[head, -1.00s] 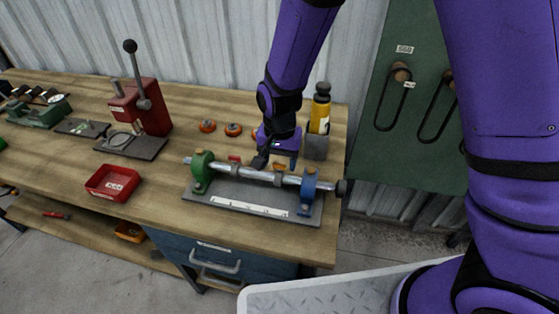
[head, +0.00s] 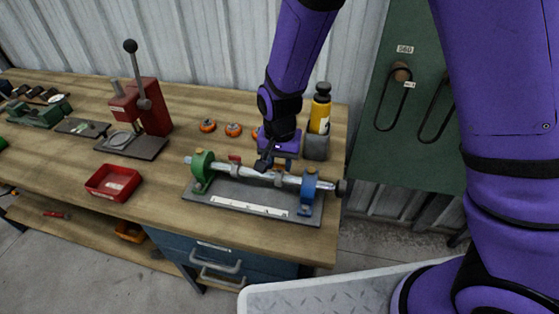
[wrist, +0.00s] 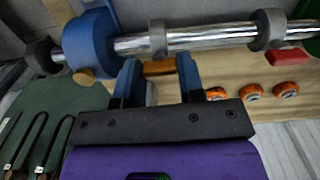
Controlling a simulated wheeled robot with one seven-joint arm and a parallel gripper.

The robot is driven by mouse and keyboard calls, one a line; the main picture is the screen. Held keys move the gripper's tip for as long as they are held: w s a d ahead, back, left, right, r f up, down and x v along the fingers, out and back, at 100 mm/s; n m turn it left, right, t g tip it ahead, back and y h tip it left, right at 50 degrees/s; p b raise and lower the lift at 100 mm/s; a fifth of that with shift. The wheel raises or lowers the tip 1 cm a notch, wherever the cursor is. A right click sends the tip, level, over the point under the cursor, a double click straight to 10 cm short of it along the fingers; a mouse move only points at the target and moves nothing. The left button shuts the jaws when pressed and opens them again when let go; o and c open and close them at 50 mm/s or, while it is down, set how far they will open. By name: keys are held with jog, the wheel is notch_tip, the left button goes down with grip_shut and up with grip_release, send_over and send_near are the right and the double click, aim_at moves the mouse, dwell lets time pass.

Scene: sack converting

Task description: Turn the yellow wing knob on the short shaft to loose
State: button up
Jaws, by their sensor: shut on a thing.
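The yellow wing knob (wrist: 160,67) sits on a grey collar (wrist: 158,37) on the shiny shaft (wrist: 205,36), in the wrist view between my two blue fingertips. My gripper (wrist: 159,72) is shut on this knob. In the head view my gripper (head: 275,164) is at the far side of the shaft (head: 257,173), and the knob is mostly hidden by it. The shaft runs between a green support (head: 202,172) and a blue support (head: 308,191) on a grey base plate (head: 225,193).
A second collar carries a red knob (wrist: 287,58). Several orange knobs (head: 233,130) lie on the bench behind. A yellow bottle (head: 320,110) stands in a grey holder (head: 316,147) close to my wrist. A red tray (head: 113,182) and red press (head: 150,105) are at left.

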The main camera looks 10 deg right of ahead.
aim_at(280, 164)
jog(key=n, duration=0.4)
jog(key=shift+n, duration=0.3)
jog(key=n, duration=0.9)
jog(key=shift+n, duration=1.8)
jog(key=o, duration=0.9)
jog(key=shift+o, duration=0.2)
jog(key=shift+r, duration=0.1)
notch_tip(280, 164, up, 11)
jog(key=shift+d, duration=0.1)
